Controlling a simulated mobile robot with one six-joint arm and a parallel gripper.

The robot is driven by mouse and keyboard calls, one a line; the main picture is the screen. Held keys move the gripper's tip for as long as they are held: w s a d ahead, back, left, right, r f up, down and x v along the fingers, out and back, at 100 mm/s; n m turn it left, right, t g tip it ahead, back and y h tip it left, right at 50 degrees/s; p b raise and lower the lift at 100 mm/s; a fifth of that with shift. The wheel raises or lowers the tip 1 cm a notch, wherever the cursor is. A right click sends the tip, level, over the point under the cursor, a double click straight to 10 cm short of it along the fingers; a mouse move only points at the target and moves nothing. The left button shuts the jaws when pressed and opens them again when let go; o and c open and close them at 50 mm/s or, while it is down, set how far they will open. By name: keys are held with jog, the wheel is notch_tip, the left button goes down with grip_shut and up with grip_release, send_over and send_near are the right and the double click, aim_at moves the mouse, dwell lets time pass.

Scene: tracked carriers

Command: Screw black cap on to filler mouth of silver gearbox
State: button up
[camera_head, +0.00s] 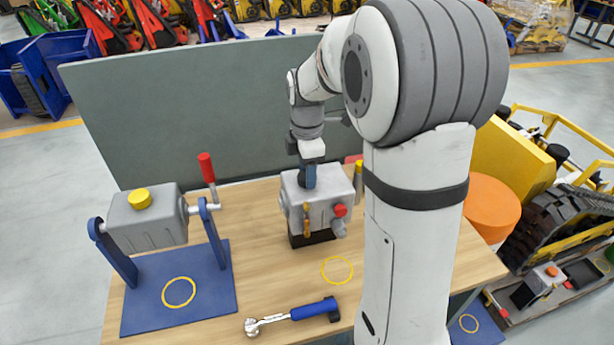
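The silver gearbox (325,215) stands upright on a dark block in the middle of the wooden table. It has a red knob (340,210) and a yellow-orange lever (306,222) on its front. My gripper (309,184) points down at the top of the gearbox, left of the middle. Its dark blue fingers are at or just above the top face. I cannot tell whether they touch it, or whether they are open or shut. The black cap cannot be made out, and the filler mouth is hidden around my fingers.
A grey tank (150,228) with a yellow cap hangs in a blue stand (205,300) at left, its red-handled crank (207,170) rising. A blue-handled ratchet (290,315) lies at the front. A grey panel (200,110) closes the back. Free wood surrounds the yellow ring (338,283).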

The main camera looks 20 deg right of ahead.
jog(key=c, duration=0.5)
jog(key=m, duration=0.4)
jog(key=shift+m, duration=0.4)
jog(key=m, duration=0.3)
jog(key=shift+m, duration=1)
jog(key=m, duration=0.3)
jog(key=shift+m, duration=0.3)
jog(key=m, duration=0.5)
jog(key=shift+m, duration=0.4)
jog(key=o, duration=1)
jog(key=shift+r, duration=0.1)
